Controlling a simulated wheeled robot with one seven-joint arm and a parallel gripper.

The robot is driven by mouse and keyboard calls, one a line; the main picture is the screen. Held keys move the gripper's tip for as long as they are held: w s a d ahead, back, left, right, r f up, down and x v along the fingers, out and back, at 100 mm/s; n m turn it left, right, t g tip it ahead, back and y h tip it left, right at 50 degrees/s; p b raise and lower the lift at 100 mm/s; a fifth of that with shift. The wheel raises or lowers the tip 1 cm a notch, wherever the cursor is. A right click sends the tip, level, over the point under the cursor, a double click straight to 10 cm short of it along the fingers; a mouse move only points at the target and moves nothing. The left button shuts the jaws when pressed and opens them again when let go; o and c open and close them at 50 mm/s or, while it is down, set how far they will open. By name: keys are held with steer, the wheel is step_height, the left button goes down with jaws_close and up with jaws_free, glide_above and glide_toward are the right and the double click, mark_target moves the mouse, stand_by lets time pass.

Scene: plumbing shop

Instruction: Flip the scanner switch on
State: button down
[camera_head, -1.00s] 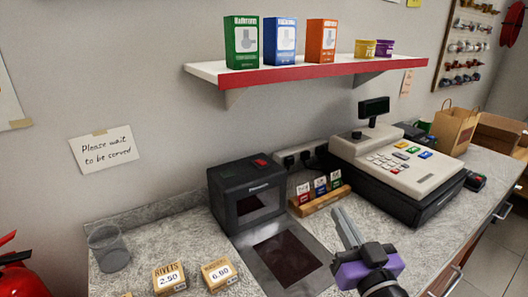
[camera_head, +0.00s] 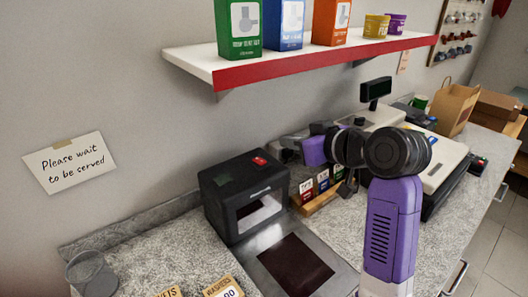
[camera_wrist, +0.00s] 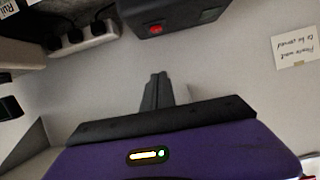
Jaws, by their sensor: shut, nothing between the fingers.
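The scanner (camera_head: 243,195) is a black box on the counter, with a red switch (camera_head: 260,160) on its top. Whether the switch is on or off is too small to tell. In the wrist view, which is upside down, the scanner (camera_wrist: 170,14) and its red switch (camera_wrist: 155,29) show at the top edge. My gripper (camera_head: 284,143) is shut and empty, to the right of the scanner and near the wall, apart from the switch. Its grey fingers also show in the wrist view (camera_wrist: 157,78), pointing towards the scanner side.
A white socket strip (camera_wrist: 85,40) with black plugs and a red spot is on the wall. A card holder (camera_head: 320,201) and a cash register (camera_head: 442,165) stand right of the scanner. A shelf (camera_head: 300,62) with boxes hangs above. A glass (camera_head: 92,272) stands at left.

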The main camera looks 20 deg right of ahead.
steer(key=shift+s+a+f, duration=0.1)
steer(key=shift+s+f, duration=0.15)
steer(key=shift+f, duration=0.1)
steer(key=shift+w, duration=0.1)
steer(key=p, duration=0.2)
glide_above(267, 168)
steer(key=f, duration=0.3)
steer(key=shift+w+a+f, duration=0.1)
steer(key=shift+w+f, duration=0.2)
steer(key=shift+f, duration=0.1)
step_height(267, 168, down, 2)
steer(key=shift+s+f+p, duration=0.15)
steer(key=shift+f+p, duration=0.1)
steer(key=shift+p, duration=0.15)
steer(key=shift+s+f, duration=0.1)
steer(key=shift+f, duration=0.75)
